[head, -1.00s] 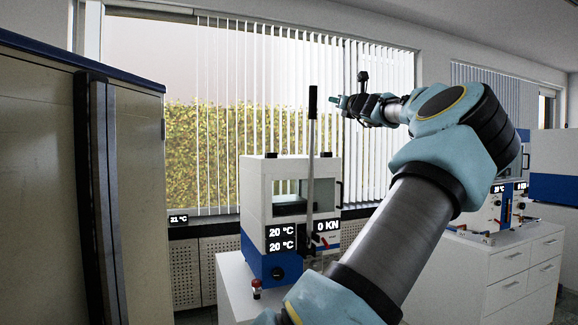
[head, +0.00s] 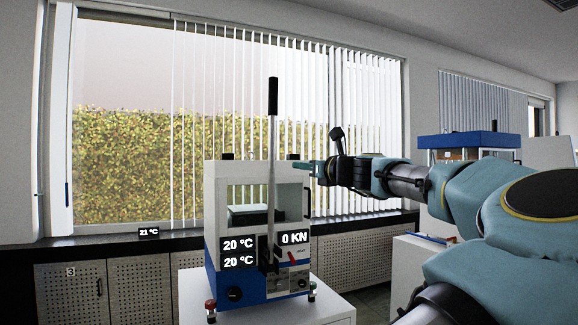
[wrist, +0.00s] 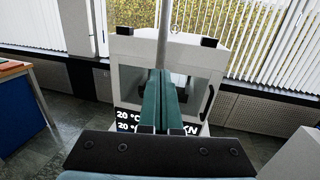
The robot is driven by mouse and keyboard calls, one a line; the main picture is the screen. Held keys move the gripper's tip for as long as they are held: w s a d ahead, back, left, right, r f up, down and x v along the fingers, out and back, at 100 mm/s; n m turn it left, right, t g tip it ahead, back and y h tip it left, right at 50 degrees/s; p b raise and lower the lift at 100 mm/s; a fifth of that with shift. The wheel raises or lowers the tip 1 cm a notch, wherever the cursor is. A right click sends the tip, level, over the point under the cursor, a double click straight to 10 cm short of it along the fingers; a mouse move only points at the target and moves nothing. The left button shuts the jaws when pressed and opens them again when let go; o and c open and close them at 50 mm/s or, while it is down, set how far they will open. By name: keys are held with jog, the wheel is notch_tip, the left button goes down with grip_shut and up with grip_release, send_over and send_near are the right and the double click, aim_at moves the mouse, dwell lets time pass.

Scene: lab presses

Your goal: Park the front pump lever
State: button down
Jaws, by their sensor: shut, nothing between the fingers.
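The front press (head: 214,195) is a white and blue cabinet with a window and "20 °C" and "0 KN" displays. Its pump lever (head: 271,150) is a long metal rod with a black grip, standing nearly upright in front of the press. My gripper (head: 298,164) is shut and empty, just right of the rod in the head view, below the black grip. In the wrist view my closed teal fingers (wrist: 161,75) point at the press, and the rod (wrist: 165,35) rises beyond their tips. I cannot tell whether they touch it.
The press stands on a white bench (head: 190,290). A window with blinds (head: 300,120) and a sill lie behind. Another blue-topped press (head: 470,142) stands farther right.

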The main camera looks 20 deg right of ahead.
aim_at(273, 162)
jog(key=p+x, duration=0.4)
jog(key=x, duration=0.7)
jog(key=shift+r, duration=0.15)
jog(key=shift+w, duration=0.5)
jog(key=shift+w+a, duration=0.1)
